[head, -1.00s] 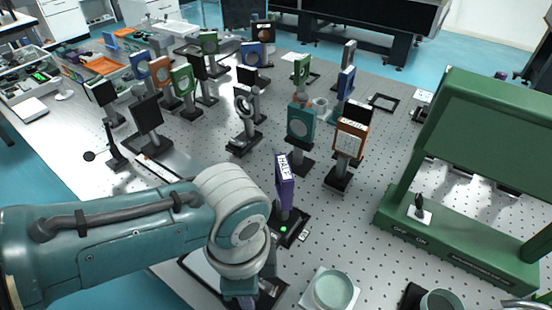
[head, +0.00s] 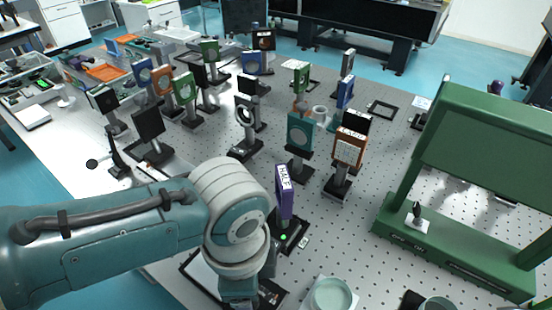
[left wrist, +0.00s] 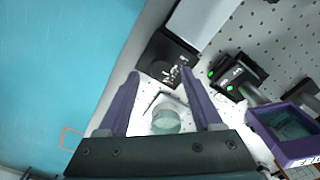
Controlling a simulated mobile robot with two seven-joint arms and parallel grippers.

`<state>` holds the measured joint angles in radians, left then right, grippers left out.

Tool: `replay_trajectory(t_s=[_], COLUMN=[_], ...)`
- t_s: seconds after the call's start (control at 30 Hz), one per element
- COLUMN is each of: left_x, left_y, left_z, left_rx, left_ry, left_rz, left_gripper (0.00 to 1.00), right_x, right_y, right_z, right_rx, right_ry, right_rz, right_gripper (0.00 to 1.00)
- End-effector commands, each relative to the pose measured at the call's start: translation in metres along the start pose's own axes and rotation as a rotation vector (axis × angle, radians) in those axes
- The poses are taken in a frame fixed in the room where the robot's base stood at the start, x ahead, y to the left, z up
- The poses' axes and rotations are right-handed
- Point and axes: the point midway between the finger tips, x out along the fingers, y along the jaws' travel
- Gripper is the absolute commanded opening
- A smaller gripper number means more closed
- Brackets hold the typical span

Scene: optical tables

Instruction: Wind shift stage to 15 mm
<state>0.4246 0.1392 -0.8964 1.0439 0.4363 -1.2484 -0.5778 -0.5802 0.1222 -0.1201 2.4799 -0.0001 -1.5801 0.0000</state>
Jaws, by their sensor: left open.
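My left gripper (left wrist: 160,73) is open, its two purple fingers apart and pointing down toward the table. A round grey-green cylinder (left wrist: 166,119) shows between the fingers, nearer their bases in the picture; I cannot tell whether it is touched. A black block with white marks (left wrist: 168,58) lies just past the fingertips. A black base with green lights (left wrist: 236,76) is to the right. In the head view, a purple HALF mount (head: 284,190) stands on a black base with one green light. My left wrist hides what lies under it. No scale reading is legible.
Several optic mounts, among them teal (head: 300,132) and orange (head: 349,148), stand behind the purple mount. A green framed unit (head: 455,245) stands at right. A pale green dish (head: 332,294) is at the bottom. The table edge and blue floor (left wrist: 60,70) lie left of the gripper.

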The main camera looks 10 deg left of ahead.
Motion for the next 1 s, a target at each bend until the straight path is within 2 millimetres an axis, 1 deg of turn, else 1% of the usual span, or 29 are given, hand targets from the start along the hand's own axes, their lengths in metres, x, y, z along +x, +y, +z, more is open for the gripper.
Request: replay_trajectory(t_s=[0.03,0.2,0.3,0.4,0.53,0.93,1.0], left_x=[-0.016,-0.048,-0.061,-0.070,-0.073,-0.073,-0.073], left_y=[-0.001,-0.001,-0.001,0.000,0.000,0.000,0.003], left_z=[-0.001,0.000,-0.001,0.000,0.000,0.000,-0.002], left_rx=[0.001,0.001,0.000,0.000,0.000,0.000,-0.007], left_ry=[0.003,0.003,0.002,0.001,0.000,0.000,0.010], left_rz=[-0.002,-0.003,-0.002,-0.001,0.000,0.000,0.002], left_gripper=[0.67,0.67,0.67,0.67,0.67,0.67,0.67], right_x=[-0.009,-0.019,-0.021,-0.022,-0.023,-0.022,-0.022], right_y=[0.000,0.000,0.000,0.000,0.000,0.000,0.000], right_z=[-0.003,-0.006,-0.007,-0.007,-0.007,-0.007,-0.007], right_rx=[0.000,0.001,0.002,0.002,0.003,0.003,0.003], right_ry=[0.000,0.000,0.001,0.001,0.001,0.001,0.001], right_rz=[0.000,-0.001,-0.001,-0.002,-0.002,-0.002,-0.002], right_gripper=[0.67,0.67,0.67,0.67,0.67,0.67,0.67])
